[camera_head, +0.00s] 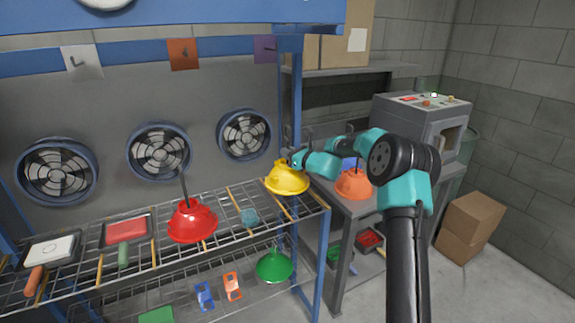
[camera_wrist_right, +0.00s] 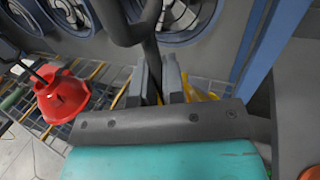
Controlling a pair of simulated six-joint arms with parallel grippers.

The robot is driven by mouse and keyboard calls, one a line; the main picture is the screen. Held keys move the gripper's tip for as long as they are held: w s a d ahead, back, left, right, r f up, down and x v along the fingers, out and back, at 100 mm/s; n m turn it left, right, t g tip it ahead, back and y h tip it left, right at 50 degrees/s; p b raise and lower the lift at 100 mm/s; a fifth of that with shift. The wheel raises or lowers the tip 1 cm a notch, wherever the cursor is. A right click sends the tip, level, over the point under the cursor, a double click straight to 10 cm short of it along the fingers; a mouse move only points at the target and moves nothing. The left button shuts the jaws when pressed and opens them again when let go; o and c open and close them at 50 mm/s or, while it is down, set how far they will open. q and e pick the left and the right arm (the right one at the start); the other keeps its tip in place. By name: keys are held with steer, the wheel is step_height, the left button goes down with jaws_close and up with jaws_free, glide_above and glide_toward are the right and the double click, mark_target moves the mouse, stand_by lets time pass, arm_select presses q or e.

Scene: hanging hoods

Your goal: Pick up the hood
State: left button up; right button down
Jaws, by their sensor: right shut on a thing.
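A yellow hood (camera_head: 287,180) is at the right end of the wire rack's upper shelf. My right gripper (camera_head: 296,161) comes in from the right at its top. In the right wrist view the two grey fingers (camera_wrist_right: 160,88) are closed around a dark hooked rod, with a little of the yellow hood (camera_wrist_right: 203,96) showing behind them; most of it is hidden. A red hood (camera_head: 192,222) with a dark rod stands further left on the shelf; it also shows in the right wrist view (camera_wrist_right: 60,100). My left gripper is not in view.
An orange hood (camera_head: 354,185) sits on the grey table beside my right arm. A green hood (camera_head: 275,266) is below the upper shelf. A blue post (camera_head: 296,100) rises behind the yellow hood.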

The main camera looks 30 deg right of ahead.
steer(key=shift+r, duration=1.4)
